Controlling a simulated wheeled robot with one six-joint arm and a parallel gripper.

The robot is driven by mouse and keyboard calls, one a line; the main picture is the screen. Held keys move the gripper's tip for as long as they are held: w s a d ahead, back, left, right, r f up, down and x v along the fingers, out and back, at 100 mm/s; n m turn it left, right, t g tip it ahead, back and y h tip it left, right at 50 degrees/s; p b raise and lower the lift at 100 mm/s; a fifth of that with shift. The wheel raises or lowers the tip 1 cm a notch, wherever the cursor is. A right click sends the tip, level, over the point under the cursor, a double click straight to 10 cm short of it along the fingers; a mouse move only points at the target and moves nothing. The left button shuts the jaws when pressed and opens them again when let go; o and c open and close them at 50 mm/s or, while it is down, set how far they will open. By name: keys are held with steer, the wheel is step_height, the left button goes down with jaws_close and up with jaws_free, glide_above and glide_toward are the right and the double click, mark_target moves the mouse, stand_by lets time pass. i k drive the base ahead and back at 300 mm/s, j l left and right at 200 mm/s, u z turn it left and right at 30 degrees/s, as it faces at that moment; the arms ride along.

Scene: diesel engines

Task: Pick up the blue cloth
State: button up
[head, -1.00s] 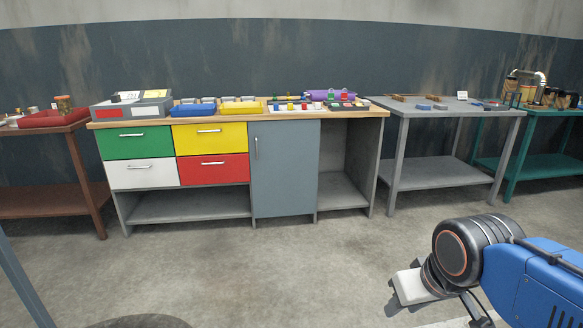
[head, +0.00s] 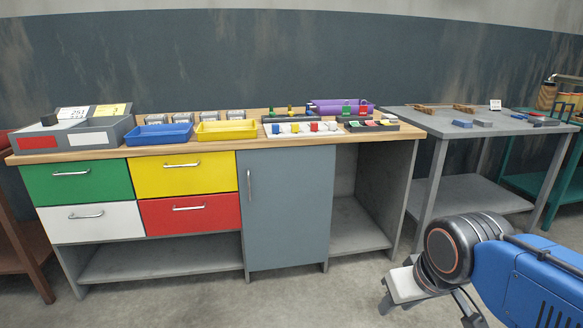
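I cannot make out a blue cloth for sure. Small blue pieces (head: 462,123) lie on the grey metal table (head: 430,118) at the right, too small to tell what they are. My gripper (head: 392,296) is at the lower right, at the end of my blue and black arm, in front of the workbench and apart from everything on the tables. Its fingers are not clear enough to tell whether it is open or shut.
A wooden-topped workbench (head: 80,150) with coloured drawers and a grey door (head: 290,208) stands ahead. On it are a blue tray (head: 158,135), a yellow tray (head: 228,131), a purple bin (head: 341,106) and small coloured parts. Open floor (head: 210,305) lies in front.

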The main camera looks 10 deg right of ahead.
mark_target(462, 123)
steer(key=i+z, duration=0.35)
steer(key=i+j+z, duration=0.1)
steer(key=i+z, duration=0.25)
steer(key=i, duration=0.25)
steer(key=i+j+z, duration=0.2)
steer(key=i+z, duration=0.15)
steer(key=i+l+z, duration=0.1)
steer(key=i+z, duration=0.5)
steer(key=i, duration=0.15)
